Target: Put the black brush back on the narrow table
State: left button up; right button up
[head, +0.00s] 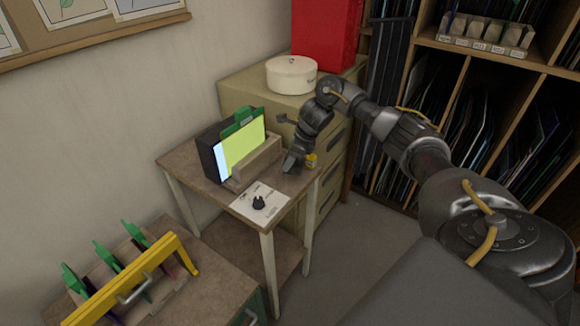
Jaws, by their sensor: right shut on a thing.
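The narrow table (190,160) stands against the wall left of centre, with a brown top and pale legs. My right gripper (292,161) points down over the table's right end, at or just above the top. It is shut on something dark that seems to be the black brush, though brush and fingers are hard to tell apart. The lower tip is small and dark, so I cannot tell whether it touches the table. My left gripper is not in view.
A cabinet (245,90) with a white round box (291,75) stands behind. A yellow-handled rack (130,280) is front left.

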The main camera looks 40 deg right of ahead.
jog(key=shift+w+d+f, duration=0.1)
jog(key=shift+d+f, duration=0.05)
jog(key=shift+f, duration=0.15)
notch_tip(320, 180, down, 2)
jog(key=shift+f+p, duration=0.2)
jog(key=shift+p, duration=0.15)
jog(key=shift+f, duration=0.25)
jog(key=o, duration=1.1)
jog(key=shift+r, duration=0.1)
